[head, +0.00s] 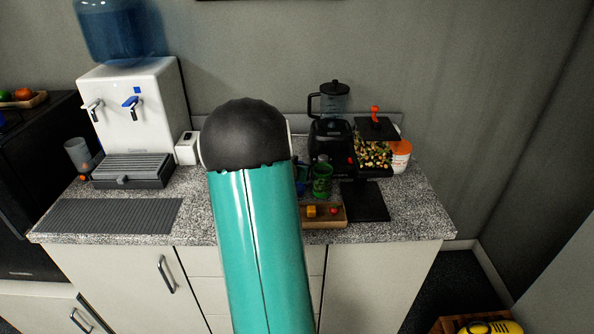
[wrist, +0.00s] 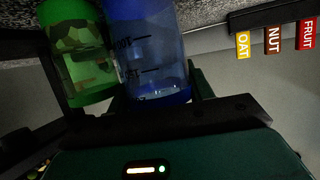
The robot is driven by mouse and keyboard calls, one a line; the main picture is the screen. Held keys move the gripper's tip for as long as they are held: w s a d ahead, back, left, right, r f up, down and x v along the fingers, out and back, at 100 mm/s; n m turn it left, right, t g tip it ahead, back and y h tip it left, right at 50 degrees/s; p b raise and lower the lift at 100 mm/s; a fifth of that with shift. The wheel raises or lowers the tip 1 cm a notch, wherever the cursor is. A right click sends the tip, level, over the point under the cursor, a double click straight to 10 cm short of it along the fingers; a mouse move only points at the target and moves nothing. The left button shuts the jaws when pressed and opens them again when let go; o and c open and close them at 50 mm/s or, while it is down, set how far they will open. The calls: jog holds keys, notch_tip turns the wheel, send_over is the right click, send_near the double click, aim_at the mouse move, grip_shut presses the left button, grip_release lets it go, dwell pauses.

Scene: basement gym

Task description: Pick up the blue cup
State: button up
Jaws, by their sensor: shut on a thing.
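The blue cup (wrist: 148,45) is translucent, with dark measuring marks, and fills the upper middle of the wrist view. My gripper (wrist: 152,92) is shut on it, with dark fingers at its sides. A green camouflage-patterned cup (wrist: 80,50) is close beside the blue cup, on its left in the wrist view. In the head view the green cup (head: 321,181) stands on the counter right of my arm. A small strip of blue (head: 302,172) shows beside my arm there; my arm hides the gripper and most of the blue cup.
The speckled counter (head: 225,222) holds a black blender (head: 331,135), a dispenser of mixed food (head: 373,152), a white-orange tub (head: 401,156) and a wooden tray (head: 325,223). A water dispenser (head: 133,105) and ribbed mat (head: 115,216) are left. OAT, NUT and FRUIT labels (wrist: 273,40) show in the wrist view.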

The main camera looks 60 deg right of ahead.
jog(key=s+a+r, duration=0.2)
jog(key=a+r, duration=1)
jog(key=a, duration=0.1)
jog(key=shift+s+a+r, duration=0.15)
jog(key=shift+s+a, duration=0.15)
jog(key=shift+a, duration=0.1)
jog(key=shift+a, duration=0.1)
